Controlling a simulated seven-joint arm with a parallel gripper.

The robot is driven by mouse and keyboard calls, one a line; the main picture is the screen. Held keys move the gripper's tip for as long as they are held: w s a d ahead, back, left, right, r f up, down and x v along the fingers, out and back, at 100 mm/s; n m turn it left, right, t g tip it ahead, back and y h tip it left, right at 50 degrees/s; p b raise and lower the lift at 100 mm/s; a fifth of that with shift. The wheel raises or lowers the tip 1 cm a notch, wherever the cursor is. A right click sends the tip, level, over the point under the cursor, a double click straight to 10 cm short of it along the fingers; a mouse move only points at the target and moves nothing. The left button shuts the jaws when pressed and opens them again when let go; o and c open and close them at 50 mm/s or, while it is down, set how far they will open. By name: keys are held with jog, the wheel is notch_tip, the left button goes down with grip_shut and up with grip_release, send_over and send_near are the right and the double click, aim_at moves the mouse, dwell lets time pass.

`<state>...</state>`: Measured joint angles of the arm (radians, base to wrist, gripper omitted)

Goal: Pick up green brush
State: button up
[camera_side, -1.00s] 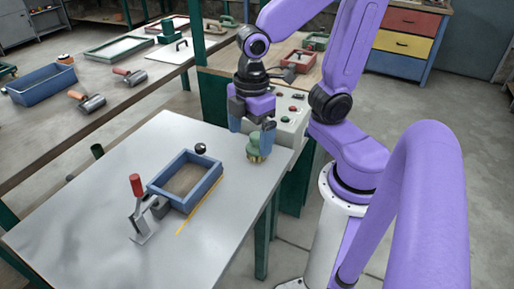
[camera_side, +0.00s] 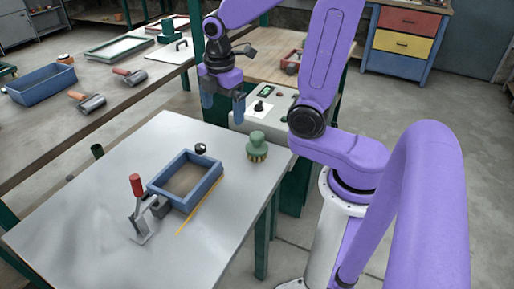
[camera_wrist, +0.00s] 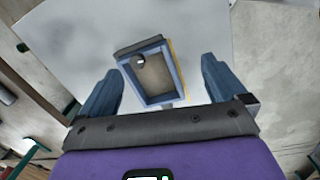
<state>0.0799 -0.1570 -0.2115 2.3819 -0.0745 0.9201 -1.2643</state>
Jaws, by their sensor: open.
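The green brush (camera_side: 257,146) stands upright on the right back corner of the grey metal table (camera_side: 120,180), bristles down, knob up. My gripper (camera_side: 222,108) is open and empty, raised above the table's back edge, to the left of the brush and higher than it. In the wrist view my two blue fingers (camera_wrist: 160,90) are spread wide with nothing between them but the view of the table farther off. The brush does not show in the wrist view.
A blue frame (camera_side: 158,188) lies mid-table; it also shows in the wrist view (camera_wrist: 178,91). Near it are a red-handled clamp (camera_side: 138,205), a small black knob (camera_side: 200,148) and a yellow strip (camera_side: 199,206). A control box (camera_side: 268,108) stands behind the brush.

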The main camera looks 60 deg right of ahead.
jog(key=d, duration=0.2)
jog(key=n, duration=0.2)
send_near(257, 134)
jog(key=shift+g+h, duration=0.4)
jog(key=f, duration=0.5)
jog(key=w+f, duration=0.1)
jog(key=f, duration=0.1)
jog(key=shift+d+f, duration=0.25)
jog(key=shift+d, duration=0.05)
jog(key=shift+s+a+f, duration=0.1)
jog(key=shift+s+f, duration=0.05)
jog(key=shift+f, duration=0.7)
jog(key=shift+s+a+f, duration=0.1)
jog(key=shift+f, duration=0.8)
jog(key=shift+d+f, duration=0.15)
jog(key=shift+f, duration=0.75)
jog(key=c, duration=1.3)
jog(key=shift+o, duration=0.2)
jog(key=shift+r, duration=0.15)
